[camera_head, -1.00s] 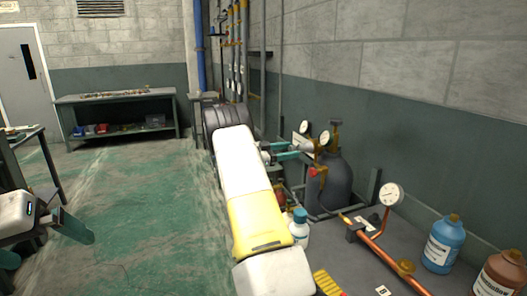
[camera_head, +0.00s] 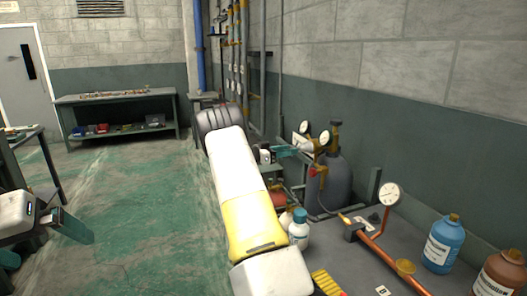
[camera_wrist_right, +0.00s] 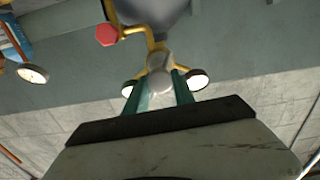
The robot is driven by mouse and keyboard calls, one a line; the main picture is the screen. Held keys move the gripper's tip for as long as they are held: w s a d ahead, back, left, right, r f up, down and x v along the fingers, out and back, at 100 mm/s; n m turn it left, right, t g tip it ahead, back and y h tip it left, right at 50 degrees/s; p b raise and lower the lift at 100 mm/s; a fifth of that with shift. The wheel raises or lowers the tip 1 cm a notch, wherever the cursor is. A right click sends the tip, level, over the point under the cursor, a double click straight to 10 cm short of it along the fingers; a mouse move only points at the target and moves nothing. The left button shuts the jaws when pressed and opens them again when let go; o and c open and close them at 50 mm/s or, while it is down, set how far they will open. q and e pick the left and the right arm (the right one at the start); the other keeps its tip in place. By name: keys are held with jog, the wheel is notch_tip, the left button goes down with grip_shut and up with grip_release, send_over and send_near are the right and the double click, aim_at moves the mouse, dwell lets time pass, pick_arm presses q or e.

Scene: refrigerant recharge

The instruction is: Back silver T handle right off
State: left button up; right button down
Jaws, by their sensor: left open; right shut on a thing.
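The silver T handle (camera_wrist_right: 160,72) shows in the wrist view as a pale rounded part between the teal fingers of my right gripper (camera_wrist_right: 159,92). That gripper is shut on it. In the head view my right gripper (camera_head: 291,151) reaches in from the left to the silver part (camera_head: 307,147), beside the two gauges of the regulator on the dark grey cylinder (camera_head: 336,180). The handle's exact angle is hard to tell. A red knob (camera_wrist_right: 107,35) sits on the yellow brass fitting in the wrist view. My left gripper (camera_head: 72,226) is open and empty at the far left, over the floor.
A copper pipe with a gauge (camera_head: 388,194), a blue bottle (camera_head: 443,245) and a brown bottle (camera_head: 499,277) stand on the grey bench at right. A white bottle with a blue cap (camera_head: 299,232) is close beside my right arm. The wall is close behind the cylinder.

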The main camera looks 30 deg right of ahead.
jog(key=shift+w+f+n, duration=0.1)
jog(key=shift+n, duration=12.1)
jog(key=c, duration=1.1)
grip_release()
jog(key=shift+o, duration=0.2)
jog(key=a, duration=0.8)
jog(key=shift+w, duration=0.4)
